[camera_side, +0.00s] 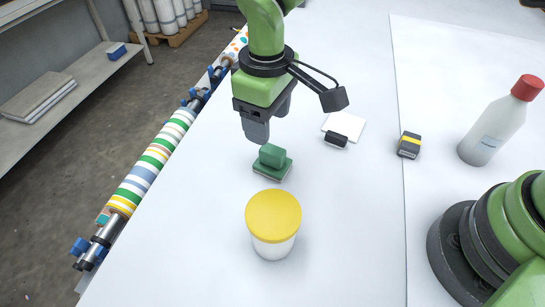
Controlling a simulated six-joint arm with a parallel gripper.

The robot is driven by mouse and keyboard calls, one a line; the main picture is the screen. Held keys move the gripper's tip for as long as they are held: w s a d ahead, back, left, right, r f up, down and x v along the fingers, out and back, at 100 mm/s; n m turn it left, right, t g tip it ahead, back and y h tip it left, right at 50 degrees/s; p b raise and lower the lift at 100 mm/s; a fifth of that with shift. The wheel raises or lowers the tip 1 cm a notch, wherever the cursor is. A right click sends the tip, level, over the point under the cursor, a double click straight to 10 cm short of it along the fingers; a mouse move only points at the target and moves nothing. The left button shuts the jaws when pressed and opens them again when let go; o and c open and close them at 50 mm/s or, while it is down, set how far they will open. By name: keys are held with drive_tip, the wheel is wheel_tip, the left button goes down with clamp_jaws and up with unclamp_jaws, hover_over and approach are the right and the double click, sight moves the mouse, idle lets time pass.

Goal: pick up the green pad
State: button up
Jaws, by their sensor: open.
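The green pad (272,164) lies on the white table. It has a flat base and a raised block on top, like a handle. My gripper (257,138) points down just above the pad and slightly to its left in the picture. The jaws are open and nothing shows held in them. The gap between the fingers is hard to see from this side. I cannot tell whether a fingertip touches the pad.
A white jar with a yellow lid (273,218) stands close in front of the pad. A black-handled white scraper (342,129), a grey-yellow device (409,145) and a white bottle with a red cap (495,125) are to the right. A striped roller (155,165) runs along the left edge.

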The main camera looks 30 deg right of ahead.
sight(273, 149)
wheel_tip(273, 149, down, 4)
drive_tip(key=shift+d+r, duration=0.1)
drive_tip(key=shift+r, duration=0.15)
drive_tip(key=f, duration=0.4)
drive_tip(key=shift+d+f, duration=0.1)
drive_tip(key=shift+d, duration=0.3)
drive_tip(key=shift+w+f, duration=0.1)
drive_tip(key=shift+f, duration=0.5)
drive_tip(key=c, duration=1)
